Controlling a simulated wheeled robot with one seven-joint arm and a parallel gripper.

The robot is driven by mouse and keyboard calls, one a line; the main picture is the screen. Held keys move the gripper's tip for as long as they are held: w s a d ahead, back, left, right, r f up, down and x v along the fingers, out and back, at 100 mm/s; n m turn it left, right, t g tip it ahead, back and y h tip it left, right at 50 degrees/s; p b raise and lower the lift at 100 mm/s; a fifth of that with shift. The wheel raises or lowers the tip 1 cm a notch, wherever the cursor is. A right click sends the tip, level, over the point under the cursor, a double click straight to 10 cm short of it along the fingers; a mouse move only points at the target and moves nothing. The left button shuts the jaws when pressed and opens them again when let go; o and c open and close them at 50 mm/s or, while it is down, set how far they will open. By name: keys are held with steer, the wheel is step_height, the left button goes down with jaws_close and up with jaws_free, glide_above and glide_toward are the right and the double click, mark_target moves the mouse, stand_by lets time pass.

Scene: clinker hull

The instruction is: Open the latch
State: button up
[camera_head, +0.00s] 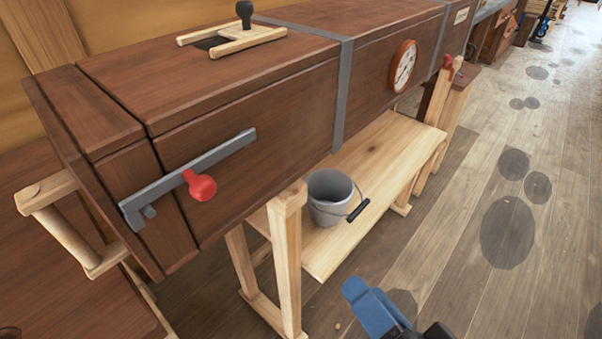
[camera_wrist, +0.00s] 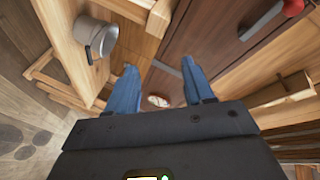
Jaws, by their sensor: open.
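The latch (camera_head: 190,178) is a flat grey metal bar with a red knob (camera_head: 202,186) on the front of a long brown wooden chest (camera_head: 270,125). Its lower left end is over the joint near the chest's left end, by a small grey peg (camera_head: 149,212). In the wrist view part of the grey bar (camera_wrist: 262,20) and the red knob (camera_wrist: 291,7) show at the top right. My gripper (camera_wrist: 157,82) has two blue fingers spread apart with nothing between them. In the head view one blue finger (camera_head: 372,303) shows at the bottom, apart from the latch.
A grey bucket (camera_head: 329,197) stands on a wooden bench shelf (camera_head: 375,165) below the chest. A wooden post (camera_head: 288,260) stands left of it. A round dial (camera_head: 402,66) is on the chest front. Open plank floor (camera_head: 470,250) lies to the right.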

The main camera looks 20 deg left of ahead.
steer(key=w+a+r+n+g+y, duration=0.2)
steer(key=a+r+n+g+y, duration=0.15)
steer(key=a+r, duration=0.25)
steer(key=n+g+y, duration=0.3)
steer(key=n+g, duration=0.2)
steer(key=g, duration=0.2)
glide_toward(212, 191)
steer(key=a, duration=0.4)
steer(key=shift+w+b, duration=0.1)
steer(key=shift+b, duration=0.25)
steer(key=a+p, duration=0.1)
steer(key=a, duration=0.6)
steer(key=shift+w+a, duration=0.2)
steer(key=shift+a, duration=0.05)
steer(key=shift+c, duration=0.2)
jaws_close()
